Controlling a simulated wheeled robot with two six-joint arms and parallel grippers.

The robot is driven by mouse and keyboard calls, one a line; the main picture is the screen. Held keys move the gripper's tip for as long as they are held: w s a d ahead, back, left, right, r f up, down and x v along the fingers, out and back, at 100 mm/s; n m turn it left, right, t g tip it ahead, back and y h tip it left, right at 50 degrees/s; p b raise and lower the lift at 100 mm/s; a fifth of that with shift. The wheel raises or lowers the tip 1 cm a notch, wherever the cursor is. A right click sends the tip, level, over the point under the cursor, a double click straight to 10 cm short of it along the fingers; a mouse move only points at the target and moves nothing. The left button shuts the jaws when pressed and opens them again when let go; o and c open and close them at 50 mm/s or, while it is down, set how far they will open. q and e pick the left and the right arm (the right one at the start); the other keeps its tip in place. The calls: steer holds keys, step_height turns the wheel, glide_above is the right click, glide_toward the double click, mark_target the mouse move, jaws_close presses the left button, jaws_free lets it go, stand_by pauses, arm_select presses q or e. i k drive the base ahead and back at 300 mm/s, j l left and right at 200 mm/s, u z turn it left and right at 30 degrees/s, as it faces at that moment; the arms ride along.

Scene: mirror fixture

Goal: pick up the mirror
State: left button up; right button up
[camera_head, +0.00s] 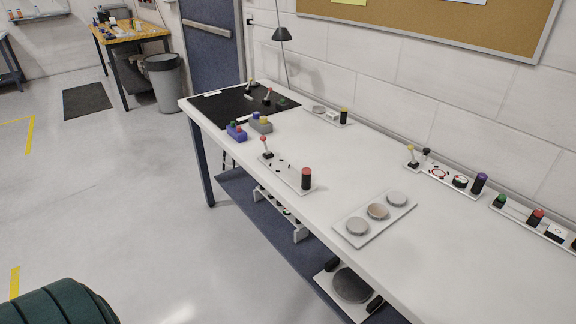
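A white plate (346,234) lies on the white table (290,142) near its front edge. It bears a near disc (357,226), a middle disc (378,212) with a brownish face, and a far disc (397,198). A larger grey round disc (352,286) with black parts at its sides sits on a white base low down, below the table's front edge. I cannot tell for certain which of these discs is the mirror. Neither of my grippers is in view.
A plate with a red-topped black cylinder (306,179) and a small red-knobbed lever (266,148) lies left of the discs. Control panels (448,179) line the wall side. A black mat (218,106) covers the far end. Open floor (100,200) lies left.

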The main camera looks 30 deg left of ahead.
mark_target(395, 199)
steer(key=i+j+z, duration=0.15)
steer(key=j, duration=0.6)
steer(key=i+j+z, duration=0.15)
steer(key=j, duration=0.6)
steer(key=j+z, duration=0.15)
steer(key=j, duration=0.6)
